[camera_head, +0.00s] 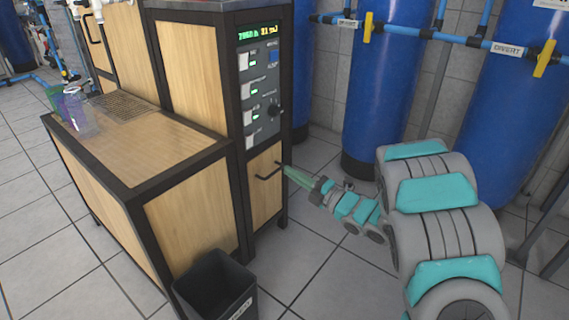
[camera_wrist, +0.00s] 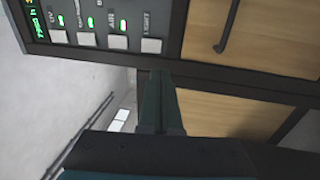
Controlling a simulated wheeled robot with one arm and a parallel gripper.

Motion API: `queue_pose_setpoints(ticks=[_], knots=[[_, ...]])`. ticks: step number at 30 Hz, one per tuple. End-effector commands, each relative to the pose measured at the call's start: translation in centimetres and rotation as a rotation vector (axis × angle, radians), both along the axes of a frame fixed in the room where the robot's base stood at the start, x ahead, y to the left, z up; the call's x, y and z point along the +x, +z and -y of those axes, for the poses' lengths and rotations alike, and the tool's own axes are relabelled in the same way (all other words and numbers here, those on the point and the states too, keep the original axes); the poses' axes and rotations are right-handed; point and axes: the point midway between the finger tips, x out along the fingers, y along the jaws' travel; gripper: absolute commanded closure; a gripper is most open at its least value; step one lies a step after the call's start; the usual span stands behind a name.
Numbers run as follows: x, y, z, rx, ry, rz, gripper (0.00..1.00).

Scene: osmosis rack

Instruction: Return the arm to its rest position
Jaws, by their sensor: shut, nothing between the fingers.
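My arm extends from the lower right in the head view, with grey and teal links. My gripper (camera_head: 293,174) is at its far end, close to the dark handle (camera_head: 268,172) of the wooden cabinet door. The green fingers look closed together with nothing between them. I cannot tell from the head view whether they touch the handle. In the wrist view, my gripper (camera_wrist: 158,85) points at the dark frame below the control panel (camera_wrist: 100,25), and the handle (camera_wrist: 230,25) is to the right of the fingertips, apart from them in the picture.
The cabinet with a lit control panel (camera_head: 260,85) stands left of my arm. A wooden bench (camera_head: 135,155) holds clear containers (camera_head: 80,112). A black bin (camera_head: 215,288) stands in front. Blue tanks (camera_head: 385,80) and pipes with yellow valves line the back. Tiled floor is free around the bin.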

Motion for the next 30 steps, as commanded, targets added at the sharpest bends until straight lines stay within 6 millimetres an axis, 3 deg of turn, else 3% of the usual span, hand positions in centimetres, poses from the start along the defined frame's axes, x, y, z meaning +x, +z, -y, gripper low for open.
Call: queue_pose_setpoints(ticks=[5, 8, 12, 17, 23, 27, 30], knots=[[1.2, 0.5, 1.3, -0.054, -0.069, -0.063, 1.0], [2.6, 1.1, 3.3, -0.111, -0.172, -0.156, 1.0], [4.0, 2.3, 7.5, -0.158, -0.37, -0.32, 1.0], [3.3, 3.9, 12.9, -0.147, -0.611, -0.514, 1.0], [-1.1, 5.7, 18.9, -0.048, -0.911, -0.77, 1.0], [-6.1, 6.6, 21.7, 0.064, -1.105, -0.954, 1.0], [-10.4, 7.1, 22.7, 0.158, -1.23, -1.091, 1.0]])
